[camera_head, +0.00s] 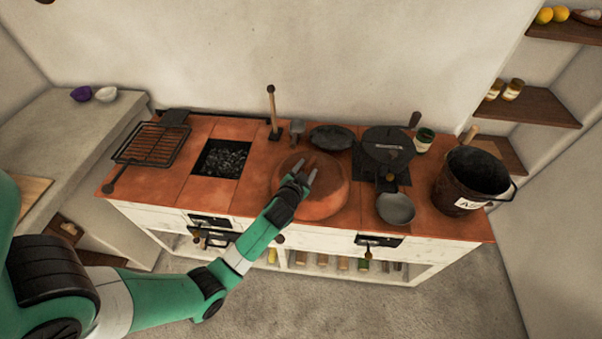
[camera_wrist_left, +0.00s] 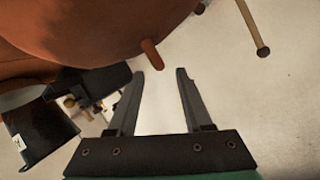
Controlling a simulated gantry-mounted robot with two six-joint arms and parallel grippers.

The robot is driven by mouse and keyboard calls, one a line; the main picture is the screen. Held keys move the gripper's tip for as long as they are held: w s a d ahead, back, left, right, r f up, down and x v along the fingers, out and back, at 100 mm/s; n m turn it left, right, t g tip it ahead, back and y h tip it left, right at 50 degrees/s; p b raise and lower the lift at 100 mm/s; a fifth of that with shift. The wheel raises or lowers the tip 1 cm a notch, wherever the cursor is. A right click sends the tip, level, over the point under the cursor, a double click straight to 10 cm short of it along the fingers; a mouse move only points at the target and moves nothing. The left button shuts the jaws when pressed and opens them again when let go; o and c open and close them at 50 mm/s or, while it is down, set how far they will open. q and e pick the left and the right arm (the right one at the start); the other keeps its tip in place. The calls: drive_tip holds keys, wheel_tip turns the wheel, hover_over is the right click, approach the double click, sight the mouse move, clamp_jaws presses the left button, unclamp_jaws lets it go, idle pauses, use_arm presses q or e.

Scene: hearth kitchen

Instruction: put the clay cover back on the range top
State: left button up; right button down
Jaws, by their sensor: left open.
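The clay cover (camera_head: 325,200) is a round terracotta lid on the right of the range top's (camera_head: 160,178) open firebox (camera_head: 222,159), which shows dark coals. In the left wrist view the cover (camera_wrist_left: 100,28) fills the upper left, and its short peg-like handle (camera_wrist_left: 152,54) points toward the gap between my fingertips. My left gripper (camera_head: 307,172) is open and empty, in front of the cover in the head view. In the left wrist view its fingertips (camera_wrist_left: 161,74) are apart, just short of the handle. My right gripper is not in view.
A grill rack (camera_head: 152,145) lies left of the firebox. An upright wooden-handled tool (camera_head: 271,107) stands behind. Dark pans (camera_head: 332,137), a lidded pot (camera_head: 388,145), a grey ladle or pan (camera_head: 396,208) and an ash bucket (camera_head: 460,187) crowd the right side.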

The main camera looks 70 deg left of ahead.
use_arm(q)
drive_tip(key=p+v, duration=0.1)
drive_tip(key=v, duration=0.6)
drive_tip(key=shift+d, duration=0.1)
drive_tip(key=w+d+r+t+h, duration=0.1)
drive_tip(key=w+d+r+t, duration=0.25)
drive_tip(key=r, duration=0.55)
drive_tip(key=w+d+r+t, duration=0.2)
drive_tip(key=w+d+r, duration=0.15)
drive_tip(key=r, duration=0.65)
drive_tip(key=w+d+r+t+h, duration=0.1)
drive_tip(key=w+d+r+t, duration=0.3)
drive_tip(key=r, duration=0.5)
drive_tip(key=s+d+r+m+t+h, duration=0.1)
drive_tip(key=s+d+r+t+h, duration=0.2)
drive_tip(key=r, duration=0.7)
drive_tip(key=s+d+r+m+t+h, duration=0.2)
drive_tip(key=s+d+r+h, duration=0.1)
drive_tip(key=d+r, duration=0.4)
drive_tip(key=s+d+r+m+t+h, duration=0.1)
drive_tip(key=s+d+r+t+h, duration=0.2)
drive_tip(key=r, duration=1)
drive_tip(key=s+d+h, duration=0.1)
drive_tip(key=d, duration=0.2)
drive_tip(key=shift+r+m+t, duration=0.35)
drive_tip(key=shift+m, duration=0.05)
drive_tip(key=shift+d+p, duration=0.1)
drive_tip(key=shift+p, duration=0.2)
